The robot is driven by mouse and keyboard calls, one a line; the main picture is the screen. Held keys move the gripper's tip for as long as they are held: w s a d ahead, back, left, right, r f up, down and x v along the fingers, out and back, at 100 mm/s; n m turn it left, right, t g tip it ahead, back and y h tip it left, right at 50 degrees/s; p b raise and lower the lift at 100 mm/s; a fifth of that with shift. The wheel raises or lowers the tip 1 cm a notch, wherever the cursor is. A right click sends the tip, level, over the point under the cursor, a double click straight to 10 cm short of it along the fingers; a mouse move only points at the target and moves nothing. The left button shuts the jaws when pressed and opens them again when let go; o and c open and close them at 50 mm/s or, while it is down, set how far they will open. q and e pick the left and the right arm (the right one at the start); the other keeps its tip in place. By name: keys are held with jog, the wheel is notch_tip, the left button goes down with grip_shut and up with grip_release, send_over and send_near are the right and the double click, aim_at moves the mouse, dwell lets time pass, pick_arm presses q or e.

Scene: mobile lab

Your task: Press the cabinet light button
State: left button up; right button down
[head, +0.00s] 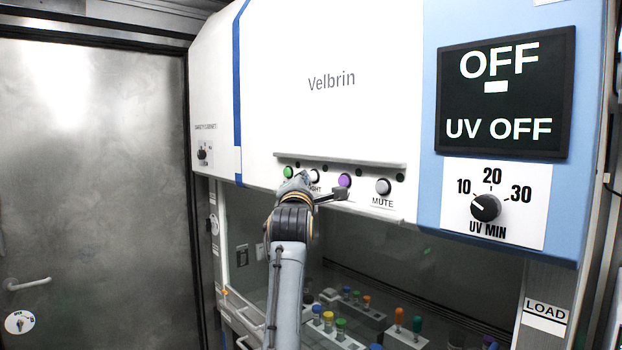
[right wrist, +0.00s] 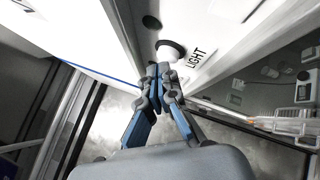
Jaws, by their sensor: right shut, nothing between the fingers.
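The cabinet light button (head: 315,176) is a round white button in a dark ring on the cabinet's front strip, between a green and a purple button. My right gripper (head: 302,177) is in front of the strip and partly covers the LIGHT label. In the right wrist view the light button (right wrist: 168,52) sits beside its LIGHT label (right wrist: 195,58). My right gripper (right wrist: 158,72) is shut and empty, its tips just below the button in that picture. I cannot tell whether they touch it. My left gripper is not in view.
The strip also has a green button (head: 288,172), a purple button (head: 345,180) and a MUTE button (head: 383,187). A dark display (head: 506,95) reads OFF and UV OFF, above a UV MIN dial (head: 485,207). Several capped vials stand inside the cabinet below.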

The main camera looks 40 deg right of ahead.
jog(key=shift+d, duration=0.5)
dwell(0.7)
dwell(0.3)
jog(key=shift+s+a+b, duration=0.1)
jog(key=shift+a+b, duration=0.4)
jog(key=shift+a, duration=0.4)
jog(key=a+b, duration=0.1)
jog(key=a, duration=0.4)
jog(key=shift+s+b, duration=0.2)
jog(key=shift+b, duration=0.2)
